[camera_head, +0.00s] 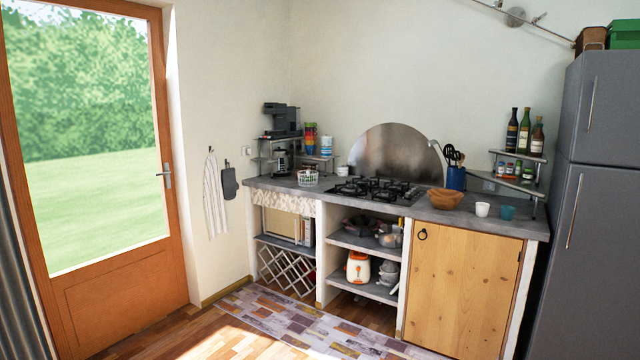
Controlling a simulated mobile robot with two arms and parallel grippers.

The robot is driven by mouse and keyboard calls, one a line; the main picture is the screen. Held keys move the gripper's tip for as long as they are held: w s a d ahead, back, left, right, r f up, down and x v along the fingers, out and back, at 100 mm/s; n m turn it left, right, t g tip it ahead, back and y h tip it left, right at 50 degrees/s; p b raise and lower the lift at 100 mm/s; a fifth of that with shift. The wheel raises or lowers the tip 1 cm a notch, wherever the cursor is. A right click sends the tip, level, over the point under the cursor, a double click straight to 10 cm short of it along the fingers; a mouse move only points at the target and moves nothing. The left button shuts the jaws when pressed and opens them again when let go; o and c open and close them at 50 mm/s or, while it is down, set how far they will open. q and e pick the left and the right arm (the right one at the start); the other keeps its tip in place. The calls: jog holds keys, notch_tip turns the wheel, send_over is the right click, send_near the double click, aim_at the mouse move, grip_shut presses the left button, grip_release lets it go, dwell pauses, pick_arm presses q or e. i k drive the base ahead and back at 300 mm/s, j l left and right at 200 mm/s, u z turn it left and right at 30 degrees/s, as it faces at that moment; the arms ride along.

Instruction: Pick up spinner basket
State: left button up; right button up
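A small white slatted basket (307,178), which looks like the spinner basket, stands upright on the left part of the grey counter (328,193). Something green shows in or behind it, too small to make out. It sits left of the gas hob and in front of the small corner shelf. Neither of my grippers is in view, and nothing is touching the basket.
The gas hob (376,190) is to the right of the basket. A wooden bowl (445,198), a white cup (482,209) and a teal cup (508,212) stand further right. A coffee maker (282,119) tops the corner shelf. A patchwork rug (300,325) covers floor before the counter.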

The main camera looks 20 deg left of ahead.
aim_at(307, 180)
jog(key=i+j+u, duration=0.3)
jog(key=i, duration=0.2)
jog(key=i+j+u, duration=0.35)
jog(key=i, duration=0.2)
jog(key=i+u, duration=0.3)
jog(key=i, duration=1.35)
jog(key=i+j+z, duration=0.15)
jog(key=i, duration=0.95)
